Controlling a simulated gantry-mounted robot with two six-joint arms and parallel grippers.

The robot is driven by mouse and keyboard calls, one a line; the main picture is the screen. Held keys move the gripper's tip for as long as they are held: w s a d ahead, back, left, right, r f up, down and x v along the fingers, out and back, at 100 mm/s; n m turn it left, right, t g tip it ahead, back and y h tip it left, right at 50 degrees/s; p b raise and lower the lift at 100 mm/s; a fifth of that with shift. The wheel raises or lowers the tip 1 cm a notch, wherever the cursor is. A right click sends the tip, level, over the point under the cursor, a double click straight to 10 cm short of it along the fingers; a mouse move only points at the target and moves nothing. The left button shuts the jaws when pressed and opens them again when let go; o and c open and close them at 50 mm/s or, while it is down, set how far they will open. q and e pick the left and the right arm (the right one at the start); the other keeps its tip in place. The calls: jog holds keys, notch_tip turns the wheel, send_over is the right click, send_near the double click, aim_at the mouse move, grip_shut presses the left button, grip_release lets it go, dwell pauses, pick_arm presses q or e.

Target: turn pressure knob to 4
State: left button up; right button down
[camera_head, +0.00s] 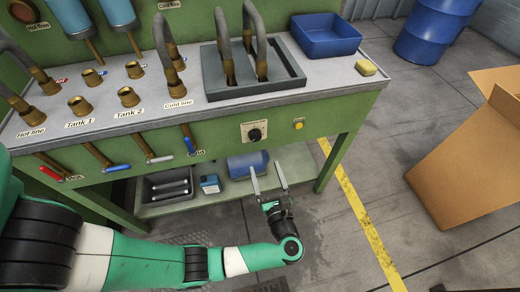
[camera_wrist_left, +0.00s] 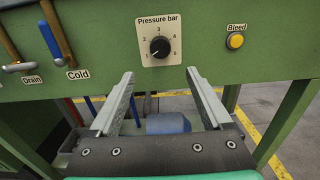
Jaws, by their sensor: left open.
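The pressure knob (camera_head: 255,134) is a small black round knob on a pale plate on the green front panel of the bench. In the left wrist view the knob (camera_wrist_left: 160,47) sits under the label "Pressure bar", with numbers 1 to 5 around it. Its white mark seems to point to the lower left, near 1. My left gripper (camera_head: 265,168) is open and empty, in front of the panel and below the knob. In the left wrist view its two fingertips (camera_wrist_left: 160,73) are spread below the knob, apart from it. My right gripper is not in view.
A yellow Bleed button (camera_wrist_left: 236,41) is right of the knob. Drain and Cold valve levers (camera_wrist_left: 18,67) are on the left. A lower shelf holds a blue cylinder (camera_head: 247,164) and a grey tray (camera_head: 168,186). A cardboard box (camera_head: 470,160) stands right. The floor before the bench is open.

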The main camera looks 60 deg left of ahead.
aim_at(256, 139)
pick_arm(q)
jog(key=a, duration=0.4)
jog(key=w+a+b, duration=0.1)
jog(key=a, duration=0.2)
jog(key=w+a, duration=0.1)
jog(key=a, duration=0.3)
jog(key=shift+w+a+r+b, duration=0.1)
jog(key=shift+a+r+b, duration=0.05)
jog(key=shift+a+b, duration=0.2)
jog(key=shift+d, duration=0.1)
grip_shut()
